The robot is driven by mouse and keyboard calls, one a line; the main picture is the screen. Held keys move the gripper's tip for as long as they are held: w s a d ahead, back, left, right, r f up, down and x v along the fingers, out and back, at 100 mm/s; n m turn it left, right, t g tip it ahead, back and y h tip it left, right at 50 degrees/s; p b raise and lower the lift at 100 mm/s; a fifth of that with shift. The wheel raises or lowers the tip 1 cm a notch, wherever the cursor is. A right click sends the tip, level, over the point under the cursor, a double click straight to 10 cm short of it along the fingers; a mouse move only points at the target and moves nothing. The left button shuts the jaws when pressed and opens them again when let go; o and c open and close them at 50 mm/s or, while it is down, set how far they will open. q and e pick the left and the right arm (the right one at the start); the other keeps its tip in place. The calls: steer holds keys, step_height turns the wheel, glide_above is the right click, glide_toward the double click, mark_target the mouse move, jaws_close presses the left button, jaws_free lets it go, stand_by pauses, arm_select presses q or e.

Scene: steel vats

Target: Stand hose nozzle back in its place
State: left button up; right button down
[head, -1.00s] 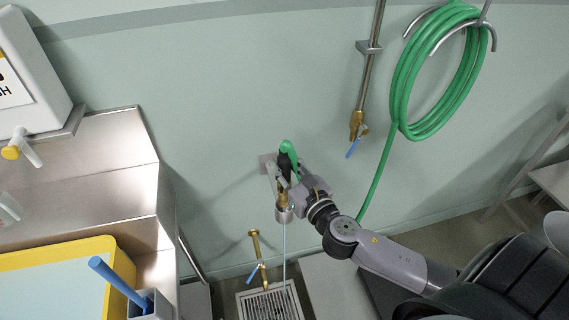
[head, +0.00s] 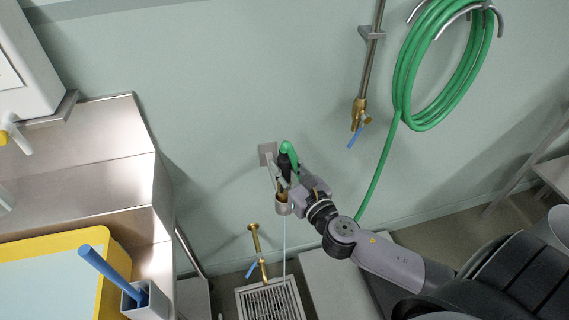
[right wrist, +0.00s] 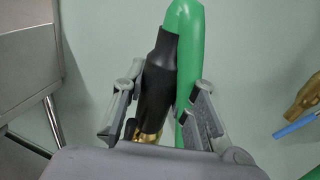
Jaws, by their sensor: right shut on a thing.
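The hose nozzle (right wrist: 157,85) has a black grip and a brass end, with the green hose bending over its top. It is upright in the head view (head: 284,166). My right gripper (head: 291,178) is shut on it, one finger on each side in the right wrist view (right wrist: 160,105). A wall bracket with a small grey cup (head: 283,208) is right below the nozzle. The brass end is at the cup's mouth; I cannot tell how deep it sits. A thin pale line, perhaps water, runs down from the cup. My left gripper is not in view.
A floor drain grate (head: 270,302) lies below the cup, by a low brass tap (head: 255,240). A brass wall tap (head: 359,113) and coiled green hose (head: 440,65) are to the right. A steel counter (head: 100,150) with a yellow-rimmed tray (head: 85,240) stands left.

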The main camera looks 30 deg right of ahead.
steer(key=shift+f+b, duration=0.65)
steer(key=shift+f, duration=0.25)
steer(key=c, duration=1.4)
jaws_free()
steer(key=shift+c, duration=0.2)
steer(key=shift+o, duration=1.2)
steer(key=shift+f, duration=0.1)
steer(key=shift+s, duration=0.15)
steer(key=s, duration=1.1)
steer(key=shift+s, duration=0.4)
